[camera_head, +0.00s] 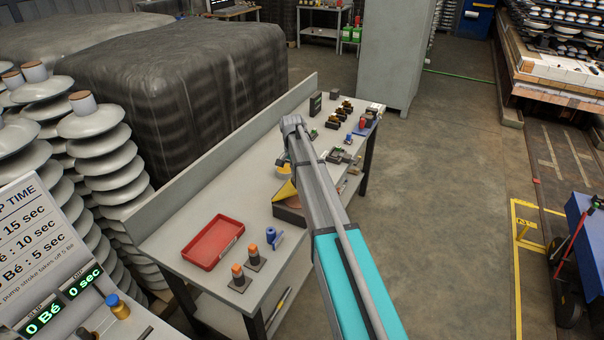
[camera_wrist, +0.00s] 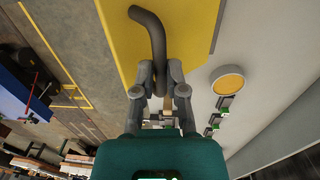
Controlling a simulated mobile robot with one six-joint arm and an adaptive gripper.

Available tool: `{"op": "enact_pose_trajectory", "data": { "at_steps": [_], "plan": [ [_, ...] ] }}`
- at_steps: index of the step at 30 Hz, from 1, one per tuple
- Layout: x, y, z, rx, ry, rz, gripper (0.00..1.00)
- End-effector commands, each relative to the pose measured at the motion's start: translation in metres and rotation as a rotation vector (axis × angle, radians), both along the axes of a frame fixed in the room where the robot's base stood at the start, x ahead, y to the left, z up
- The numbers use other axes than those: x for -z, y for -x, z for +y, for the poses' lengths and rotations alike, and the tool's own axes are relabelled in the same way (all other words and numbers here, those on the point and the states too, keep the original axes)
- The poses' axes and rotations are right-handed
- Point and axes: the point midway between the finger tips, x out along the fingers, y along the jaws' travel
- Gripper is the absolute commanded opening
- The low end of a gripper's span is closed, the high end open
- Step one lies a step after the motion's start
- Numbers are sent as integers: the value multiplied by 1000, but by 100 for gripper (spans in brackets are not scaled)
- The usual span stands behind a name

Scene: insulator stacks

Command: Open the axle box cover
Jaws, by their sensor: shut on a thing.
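The yellow axle box cover (camera_wrist: 195,35) fills the top middle of the wrist view, with a dark curved handle (camera_wrist: 152,28) on it. My gripper (camera_wrist: 160,82) is shut on the lower part of this handle, its fingers on either side. In the head view only part of the yellow cover (camera_head: 286,190) shows at the left of my arm, tilted above a brown box (camera_head: 289,213) on the workbench. My arm hides the rest of the cover, the handle and the fingertips there.
The grey workbench (camera_head: 180,225) holds a red tray (camera_head: 213,243), orange-topped parts (camera_head: 238,275), a blue part (camera_head: 273,237) and several small items at its far end. A grey cabinet (camera_head: 392,50) stands behind it. Insulator stacks (camera_head: 100,150) stand left.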

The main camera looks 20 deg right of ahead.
Motion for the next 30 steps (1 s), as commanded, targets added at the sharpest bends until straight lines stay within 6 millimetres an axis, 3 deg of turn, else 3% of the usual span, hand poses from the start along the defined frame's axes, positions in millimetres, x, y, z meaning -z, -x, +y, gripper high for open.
{"op": "enact_pose_trajectory", "data": {
  "at_steps": [13,30],
  "plan": [
    [-19,-45,44,-3,-9,-3,0],
    [-4,-97,94,0,-5,-1,0]
  ]
}}
